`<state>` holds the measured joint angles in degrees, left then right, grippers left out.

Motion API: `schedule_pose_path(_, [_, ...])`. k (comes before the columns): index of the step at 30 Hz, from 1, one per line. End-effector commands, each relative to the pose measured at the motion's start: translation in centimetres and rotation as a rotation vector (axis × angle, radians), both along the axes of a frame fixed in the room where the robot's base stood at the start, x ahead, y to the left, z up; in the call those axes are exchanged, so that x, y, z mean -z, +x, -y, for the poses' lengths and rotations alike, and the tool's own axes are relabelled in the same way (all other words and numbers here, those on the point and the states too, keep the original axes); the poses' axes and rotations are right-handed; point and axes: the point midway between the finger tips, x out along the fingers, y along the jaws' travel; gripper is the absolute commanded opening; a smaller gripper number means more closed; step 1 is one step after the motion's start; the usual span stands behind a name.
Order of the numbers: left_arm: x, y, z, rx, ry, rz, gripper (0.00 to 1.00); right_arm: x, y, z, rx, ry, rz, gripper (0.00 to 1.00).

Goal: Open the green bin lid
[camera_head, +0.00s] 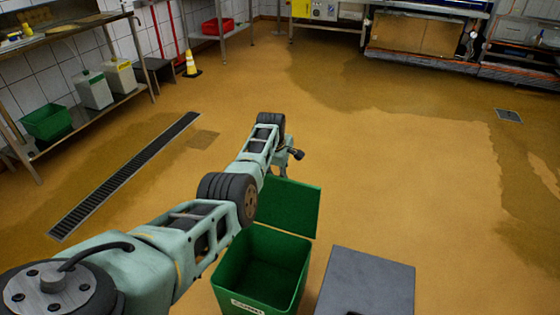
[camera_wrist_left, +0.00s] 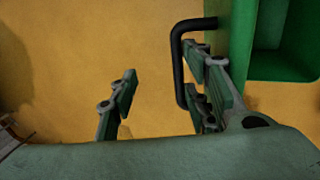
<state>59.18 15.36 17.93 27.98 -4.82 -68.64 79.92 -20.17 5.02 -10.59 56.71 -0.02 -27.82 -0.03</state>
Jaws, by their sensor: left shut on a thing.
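The green bin (camera_head: 262,270) stands on the floor at the bottom middle of the head view, with its inside showing. Its green lid (camera_head: 288,208) is raised and leans back behind the opening. My left arm passes left of the bin, and its hand is partly hidden behind the lid. In the left wrist view, a black handle (camera_wrist_left: 176,70) sticks out from a green panel (camera_wrist_left: 241,45). My right gripper is not in view.
A grey box-like top (camera_head: 368,280) stands close to the right of the bin. A floor drain grate (camera_head: 125,175) runs to the left. Shelving with a green crate (camera_head: 46,122) stands at the left wall. The floor beyond the lid is clear.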

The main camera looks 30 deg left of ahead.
Motion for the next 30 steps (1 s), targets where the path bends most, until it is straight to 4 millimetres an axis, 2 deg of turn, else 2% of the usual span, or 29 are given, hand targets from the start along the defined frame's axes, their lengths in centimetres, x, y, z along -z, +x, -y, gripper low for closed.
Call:
schedule_pose_path(1, [-5.5,2.7,-1.2,-0.001,0.033,0.096,0.28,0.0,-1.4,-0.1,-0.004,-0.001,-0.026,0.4])
schedule_pose_path(16, [-5.6,-0.8,-0.1,0.003,0.005,0.017,0.28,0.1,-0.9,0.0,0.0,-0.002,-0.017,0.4])
schedule_pose_path(27, [-5.6,-1.1,0.1,0.002,0.001,0.01,0.28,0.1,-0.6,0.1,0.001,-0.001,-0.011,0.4])
schedule_pose_path(30, [-5.6,-1.1,0.0,0.001,0.002,0.012,0.21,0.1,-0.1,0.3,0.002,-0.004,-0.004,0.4])
